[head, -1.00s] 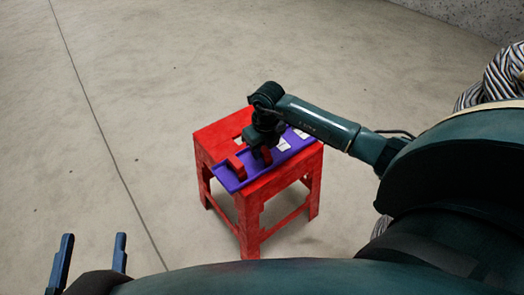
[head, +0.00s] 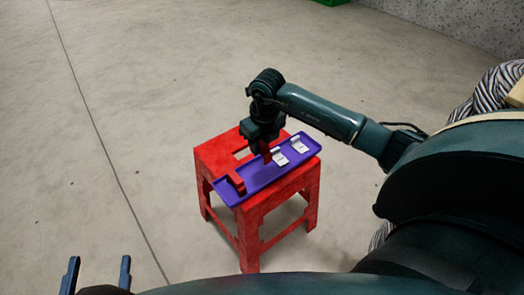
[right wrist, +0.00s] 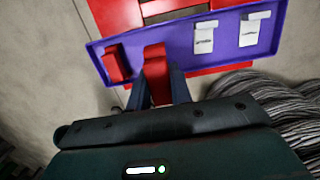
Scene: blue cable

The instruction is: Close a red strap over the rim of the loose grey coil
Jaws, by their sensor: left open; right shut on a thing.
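My right gripper (head: 266,147) is shut on a red strap (right wrist: 155,72) and holds it over the purple tray; in the right wrist view the strap stands between its fingertips (right wrist: 160,92). A second red strap (head: 237,184) lies at the tray's left end and also shows in the right wrist view (right wrist: 115,64). Grey coiled cable (head: 474,95) shows at the right edge, partly hidden by my arm; grey strands also show in the right wrist view (right wrist: 262,95). I cannot tell which coil is loose. My left gripper (head: 98,272) is open and empty at the bottom left.
The purple tray (head: 255,182) lies on a red stool (head: 262,212). Two white pieces (head: 280,157) (head: 299,146) lie in its right half. A green object (head: 328,2) is at the top edge.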

